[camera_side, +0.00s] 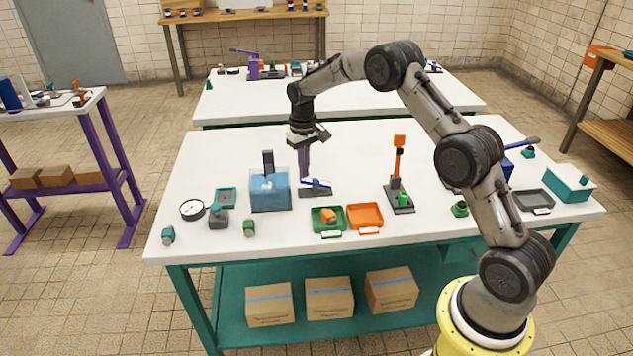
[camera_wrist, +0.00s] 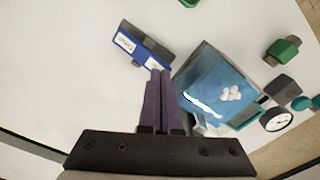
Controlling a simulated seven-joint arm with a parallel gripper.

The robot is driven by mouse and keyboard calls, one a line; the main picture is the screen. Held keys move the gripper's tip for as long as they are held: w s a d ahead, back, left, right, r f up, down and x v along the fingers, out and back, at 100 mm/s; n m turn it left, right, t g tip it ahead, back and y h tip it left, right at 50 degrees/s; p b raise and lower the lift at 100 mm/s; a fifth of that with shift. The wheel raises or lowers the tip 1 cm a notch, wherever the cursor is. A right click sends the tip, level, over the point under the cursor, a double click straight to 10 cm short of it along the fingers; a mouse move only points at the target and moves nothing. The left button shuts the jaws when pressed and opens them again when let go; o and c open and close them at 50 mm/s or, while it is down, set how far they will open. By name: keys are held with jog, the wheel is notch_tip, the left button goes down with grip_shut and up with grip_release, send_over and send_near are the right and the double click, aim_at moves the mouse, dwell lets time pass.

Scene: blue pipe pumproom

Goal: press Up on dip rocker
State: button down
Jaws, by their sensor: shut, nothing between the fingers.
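The dip rocker (camera_side: 318,189) is a small dark base with a blue and white tilted top, on the white table right of the blue tank. In the wrist view it shows as a dark block with a blue, white-labelled side (camera_wrist: 142,46); the label is too small to read surely. My gripper (camera_side: 304,177) points down with its purple fingers shut and empty, just above the rocker. In the wrist view the fingertips (camera_wrist: 160,73) overlap the rocker's end nearest the tank. I cannot tell whether they touch it. Up and Down markings cannot be made out.
The clear tank of blue liquid (camera_side: 270,192) stands close left of my fingers, and close right in the wrist view (camera_wrist: 214,92). A green tray (camera_side: 327,220) and an orange tray (camera_side: 365,216) lie in front. An orange lever (camera_side: 398,165) stands upright to the right.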

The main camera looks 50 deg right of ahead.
aim_at(305, 180)
jog(key=shift+f, duration=1.3)
jog(key=shift+s+f, duration=0.1)
jog(key=shift+f, duration=0.1)
jog(key=shift+r, duration=0.1)
jog(key=shift+r, duration=4.35)
